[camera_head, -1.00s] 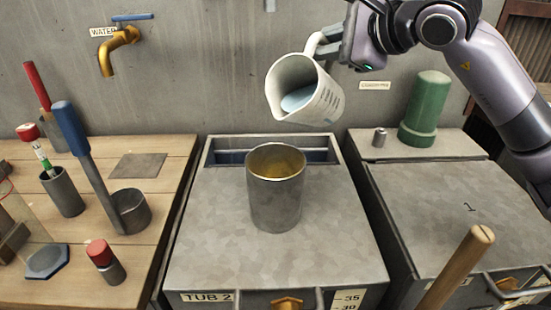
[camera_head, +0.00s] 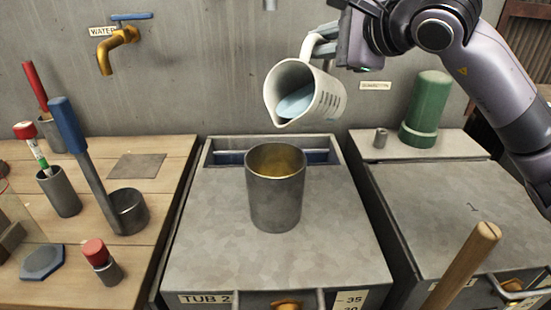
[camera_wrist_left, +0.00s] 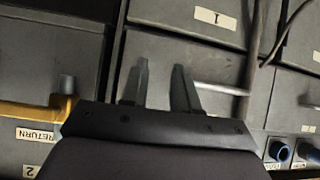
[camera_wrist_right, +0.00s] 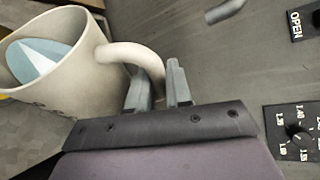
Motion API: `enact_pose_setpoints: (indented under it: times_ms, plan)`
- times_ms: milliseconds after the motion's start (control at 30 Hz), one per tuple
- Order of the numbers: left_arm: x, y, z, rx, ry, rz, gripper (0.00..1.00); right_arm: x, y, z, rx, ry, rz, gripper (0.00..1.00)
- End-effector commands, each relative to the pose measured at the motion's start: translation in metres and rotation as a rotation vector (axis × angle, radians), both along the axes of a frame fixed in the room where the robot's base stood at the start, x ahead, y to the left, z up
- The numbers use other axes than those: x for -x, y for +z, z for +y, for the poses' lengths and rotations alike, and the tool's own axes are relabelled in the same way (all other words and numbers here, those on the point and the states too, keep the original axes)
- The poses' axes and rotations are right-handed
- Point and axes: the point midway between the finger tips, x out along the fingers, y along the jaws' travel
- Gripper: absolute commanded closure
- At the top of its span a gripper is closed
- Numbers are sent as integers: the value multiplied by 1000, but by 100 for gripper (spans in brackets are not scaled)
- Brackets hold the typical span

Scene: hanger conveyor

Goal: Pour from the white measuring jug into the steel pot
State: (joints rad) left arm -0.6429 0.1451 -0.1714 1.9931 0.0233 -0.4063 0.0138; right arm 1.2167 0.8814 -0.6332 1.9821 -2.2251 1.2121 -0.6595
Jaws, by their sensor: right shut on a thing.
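The white measuring jug (camera_head: 324,98) hangs in the air above and slightly right of the steel pot, tilted with its mouth toward the left and the viewer. Pale blue liquid (camera_head: 297,101) shows inside it; no stream leaves the lip. My right gripper (camera_head: 328,42) is shut on the jug's handle; in the right wrist view the fingers (camera_wrist_right: 158,88) close on the handle beside the jug (camera_wrist_right: 80,75). The steel pot (camera_head: 275,200) stands upright on the tub 2 lid, with a yellowish inside. My left gripper (camera_wrist_left: 158,85) is open and empty in the left wrist view, near grey drawer fronts.
A brass tap (camera_head: 112,48) is on the wall. A green cylinder (camera_head: 427,110) stands at right. A wooden handle (camera_head: 463,265) rises front right.

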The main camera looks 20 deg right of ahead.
Motion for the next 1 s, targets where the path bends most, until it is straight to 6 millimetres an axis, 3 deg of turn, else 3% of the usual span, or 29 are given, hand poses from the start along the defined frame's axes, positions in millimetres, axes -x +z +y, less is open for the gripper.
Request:
enact_pose_setpoints:
  times_ms: [1000]
  plan:
    - [0, -18, 0, 0, 0, -1, 70, 9, -2, 13, 126, 2, -92, 100]
